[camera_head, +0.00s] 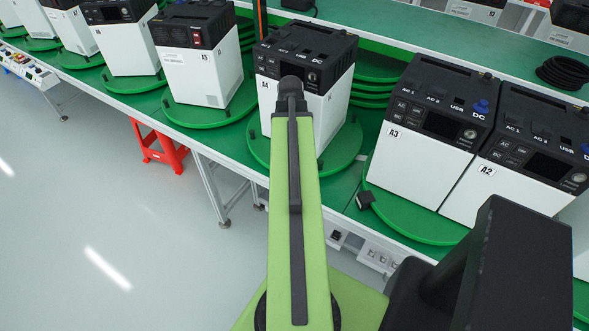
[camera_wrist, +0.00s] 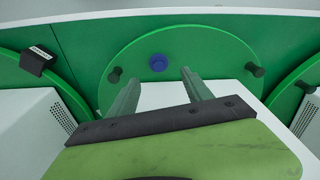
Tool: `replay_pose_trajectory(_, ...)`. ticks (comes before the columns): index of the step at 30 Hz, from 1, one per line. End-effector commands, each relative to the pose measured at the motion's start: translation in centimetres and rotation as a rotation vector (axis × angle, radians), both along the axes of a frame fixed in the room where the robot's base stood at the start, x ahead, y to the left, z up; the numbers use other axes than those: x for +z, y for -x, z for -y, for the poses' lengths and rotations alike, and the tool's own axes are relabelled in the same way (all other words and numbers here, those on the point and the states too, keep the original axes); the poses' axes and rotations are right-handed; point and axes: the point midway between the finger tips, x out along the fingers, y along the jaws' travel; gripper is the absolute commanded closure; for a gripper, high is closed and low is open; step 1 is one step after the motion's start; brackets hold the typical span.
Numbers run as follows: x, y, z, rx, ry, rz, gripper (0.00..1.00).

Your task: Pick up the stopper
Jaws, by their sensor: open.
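A small blue round piece, likely the stopper (camera_wrist: 158,62), lies on a green round turntable plate (camera_wrist: 200,45) in the wrist view. My gripper (camera_wrist: 160,78) is open in the wrist view. Its two fingers point towards the blue piece, which shows just beyond and between the fingertips; nothing is held. Whether the fingers are at its height, I cannot tell. In the head view my green arm covers the middle, and neither the fingers nor this piece can be made out. Another blue piece (camera_head: 481,106) sits on top of the unit A3 (camera_head: 413,155).
Black pegs (camera_wrist: 114,75) and (camera_wrist: 254,69) stand near the plate's rim. White units flank the plate, and a black labelled block (camera_wrist: 37,60) is at left. In the head view, unit A4 (camera_head: 330,105) stands behind my arm. A red stool (camera_head: 160,150) is under the bench.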

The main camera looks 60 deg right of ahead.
Motion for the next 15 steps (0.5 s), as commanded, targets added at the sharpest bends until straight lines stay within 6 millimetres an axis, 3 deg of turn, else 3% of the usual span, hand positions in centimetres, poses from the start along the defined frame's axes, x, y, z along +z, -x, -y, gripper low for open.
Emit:
replay_pose_trajectory(1,-1.9,0.0,0.1,0.0,0.0,0.0,0.42)
replay_pose_trajectory(9,-2.4,-0.1,0.2,0.001,0.0,0.0,0.42)
replay_pose_trajectory(15,-5.4,0.1,0.2,0.001,0.0,0.0,0.42)
